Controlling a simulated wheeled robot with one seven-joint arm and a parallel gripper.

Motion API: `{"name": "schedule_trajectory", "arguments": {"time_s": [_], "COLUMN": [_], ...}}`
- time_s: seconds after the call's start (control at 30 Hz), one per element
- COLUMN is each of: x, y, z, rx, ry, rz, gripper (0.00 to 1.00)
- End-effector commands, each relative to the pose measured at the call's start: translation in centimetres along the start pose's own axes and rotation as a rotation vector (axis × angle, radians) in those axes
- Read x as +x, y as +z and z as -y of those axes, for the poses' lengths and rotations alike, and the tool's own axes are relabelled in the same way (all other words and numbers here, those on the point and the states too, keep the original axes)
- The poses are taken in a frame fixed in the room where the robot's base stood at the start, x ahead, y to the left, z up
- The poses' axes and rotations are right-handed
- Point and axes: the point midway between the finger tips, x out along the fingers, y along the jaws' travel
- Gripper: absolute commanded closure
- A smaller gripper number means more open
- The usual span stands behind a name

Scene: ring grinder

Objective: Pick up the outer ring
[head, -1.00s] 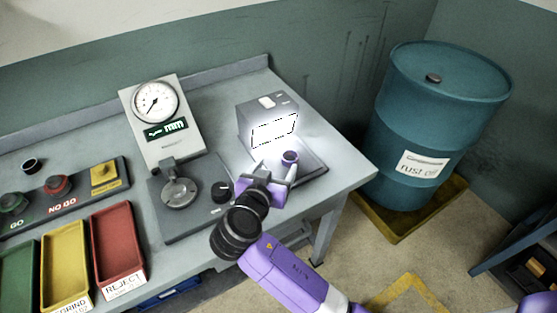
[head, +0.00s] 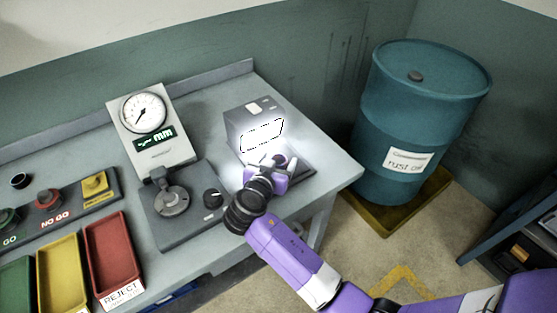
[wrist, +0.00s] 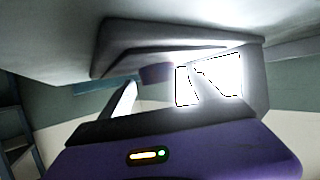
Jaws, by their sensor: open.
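A small round dark purple piece (head: 280,160), likely the outer ring, is at the lit box's base in the head view, partly hidden by my gripper. In the wrist view a purple piece (wrist: 157,73) shows against the grey base plate, between and beyond my fingertips. My gripper (head: 267,162) is open, low in front of the lit box. Its two pale fingers also show in the wrist view (wrist: 163,88), apart, with no object clearly held. I cannot tell whether they touch the piece.
The lit box (head: 252,125) stands close behind my gripper. A dial gauge (head: 147,115) and its stand are to the left. Red (head: 112,255) and yellow (head: 62,275) trays lie further left. A blue drum (head: 415,120) stands right of the bench.

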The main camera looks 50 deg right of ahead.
Motion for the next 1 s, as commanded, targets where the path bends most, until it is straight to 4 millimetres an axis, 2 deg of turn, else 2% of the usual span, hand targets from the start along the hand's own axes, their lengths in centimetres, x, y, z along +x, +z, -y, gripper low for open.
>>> {"name": "schedule_trajectory", "arguments": {"time_s": [0.1, 0.47, 0.77, 1.0], "x": [0.0, 0.0, -0.1, -0.9], "y": [0.0, 0.0, -0.2, -2.2], "z": [0.0, 0.0, 0.0, 0.1], "rx": [0.0, -0.001, 0.0, 0.005], "ry": [0.0, 0.0, 0.0, -0.002], "rz": [0.0, 0.0, -0.001, -0.002], "gripper": [0.27, 0.98, 1.0, 1.0]}}
